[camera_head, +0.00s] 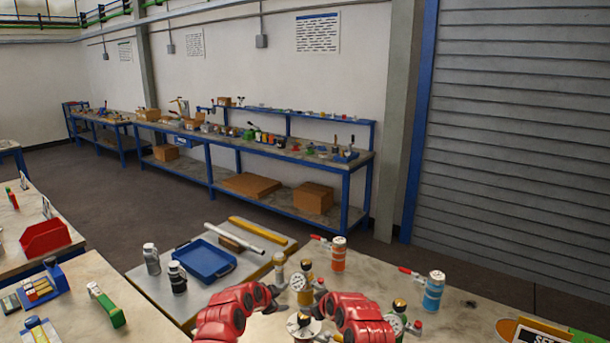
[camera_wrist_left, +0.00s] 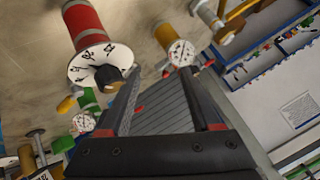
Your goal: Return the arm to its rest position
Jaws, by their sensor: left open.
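My left arm, red, comes in at the bottom of the head view, and its dark left gripper (camera_head: 275,292) is beside the cluster of flanged vessels. In the left wrist view the left gripper (camera_wrist_left: 158,78) has its dark fingers apart, with nothing seen held between them. A red vessel with a white marked dial and black knob (camera_wrist_left: 85,35) is near the left finger, and a round gauge (camera_wrist_left: 181,53) lies beyond the fingertips. My right arm's red links show at the bottom centre of the head view; its fingers cannot be made out.
A blue tray (camera_head: 205,260), two small canisters and a yellow bar (camera_head: 258,230) lie on the left board. A red bin (camera_head: 45,238) is farther left.

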